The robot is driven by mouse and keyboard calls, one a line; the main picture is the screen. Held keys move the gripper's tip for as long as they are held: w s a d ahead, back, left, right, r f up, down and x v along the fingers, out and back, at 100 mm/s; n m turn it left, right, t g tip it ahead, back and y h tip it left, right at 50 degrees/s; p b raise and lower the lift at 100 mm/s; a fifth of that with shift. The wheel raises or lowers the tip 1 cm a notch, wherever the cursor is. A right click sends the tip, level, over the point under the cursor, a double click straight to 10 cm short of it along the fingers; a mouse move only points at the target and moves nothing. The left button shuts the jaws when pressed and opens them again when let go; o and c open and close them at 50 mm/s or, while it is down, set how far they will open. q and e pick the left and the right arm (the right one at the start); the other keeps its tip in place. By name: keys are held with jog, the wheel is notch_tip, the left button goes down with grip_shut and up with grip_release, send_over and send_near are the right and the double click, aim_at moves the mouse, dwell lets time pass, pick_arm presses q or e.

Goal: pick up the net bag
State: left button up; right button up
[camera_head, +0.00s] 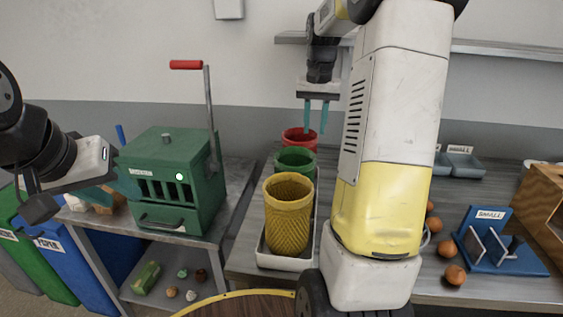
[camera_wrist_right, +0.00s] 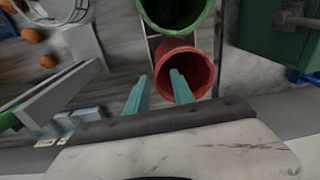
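I cannot tell for sure which thing is the net bag. Three round open containers stand in a row in the head view: a yellow one with a diamond mesh pattern (camera_head: 289,218), a green one (camera_head: 296,161) and a red one (camera_head: 299,140). My right gripper (camera_head: 313,128) is open and empty, pointing down over the red one. In the right wrist view the red container (camera_wrist_right: 186,72) lies beyond my open fingers (camera_wrist_right: 161,78), with the green one (camera_wrist_right: 172,9) behind it. My left gripper (camera_head: 122,188) is at the left, beside the green machine; its opening is unclear.
A green machine (camera_head: 165,190) with a red-handled lever stands on the left table. A white tray (camera_head: 270,257) holds the containers. A blue stand (camera_head: 497,260) and brown balls (camera_head: 455,275) are at the right. My right arm hides the table's middle.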

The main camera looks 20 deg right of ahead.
jog(key=shift+w+d+f+g, duration=0.3)
jog(key=shift+w+d+f, duration=0.45)
jog(key=shift+d+f, duration=0.25)
jog(key=shift+m, duration=0.3)
notch_tip(320, 180, down, 8)
jog(key=shift+r, duration=0.1)
grip_shut()
dwell(0.6)
